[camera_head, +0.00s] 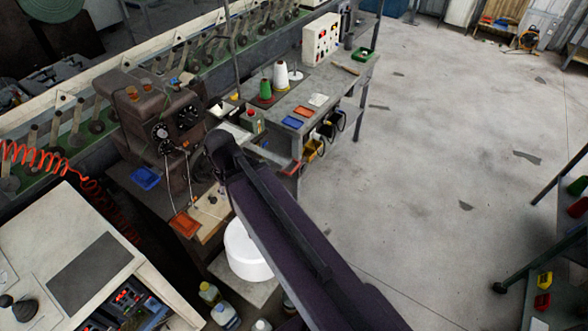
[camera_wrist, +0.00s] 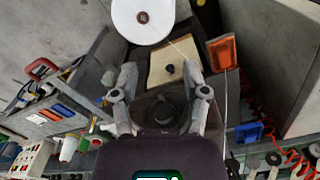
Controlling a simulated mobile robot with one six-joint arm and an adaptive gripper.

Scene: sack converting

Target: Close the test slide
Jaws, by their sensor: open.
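No label marks the test slide, and I cannot tell which part it is. A pale tan plate with a dark knob (camera_wrist: 169,67) lies ahead of my gripper in the wrist view; in the head view the tan plate (camera_head: 212,212) sits low beside the dark machine. My gripper (camera_wrist: 160,72) is open and empty, its two fingers apart with the plate showing between and beyond them. Contact is not visible. A red handle (camera_wrist: 42,68) on the grey bench is off to the left in the wrist view. My arm hides the gripper in the head view.
A white spool (camera_wrist: 142,18) stands beyond the plate, with a thread running from it. An orange tray (camera_wrist: 222,52) and a blue tray (camera_wrist: 249,132) are to the right. The dark machine (camera_head: 165,120) and grey bench (camera_head: 320,90) crowd the left; open floor (camera_head: 450,150) lies right.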

